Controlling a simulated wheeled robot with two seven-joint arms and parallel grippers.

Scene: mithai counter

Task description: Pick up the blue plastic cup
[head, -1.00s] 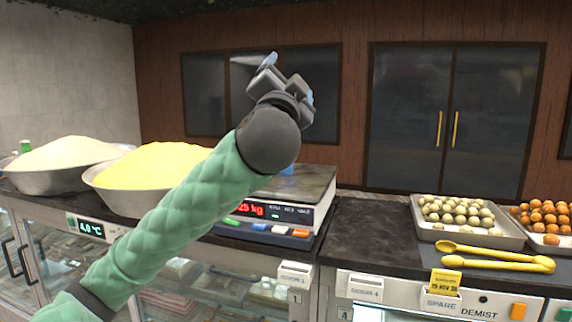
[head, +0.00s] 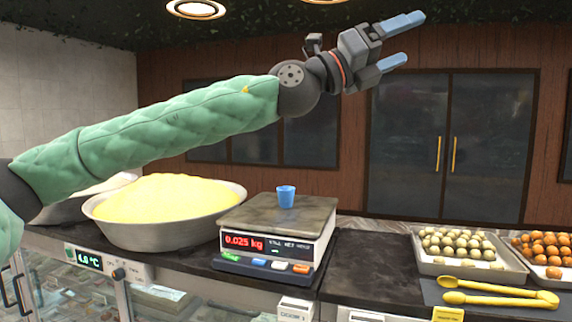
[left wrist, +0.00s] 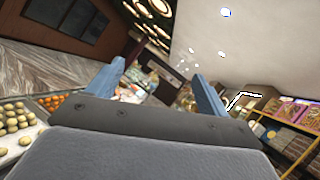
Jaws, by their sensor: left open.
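The blue plastic cup (head: 286,196) stands upright on the metal plate of the weighing scale (head: 275,222), whose red display reads 0.025 kg. My left gripper (head: 412,41) is open and empty, raised high above the counter, up and to the right of the cup and well apart from it. Its two blue fingers point right in the head view. In the left wrist view the open fingers (left wrist: 160,85) have nothing between them, and the cup does not show. My right gripper is in neither view.
A wide metal bowl of yellow powder (head: 165,212) stands left of the scale, with another bowl behind my left arm. To the right are a tray of pale round sweets (head: 462,266), orange sweets (head: 540,246) and yellow tongs (head: 500,298). The dark counter (head: 370,262) just right of the scale is clear.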

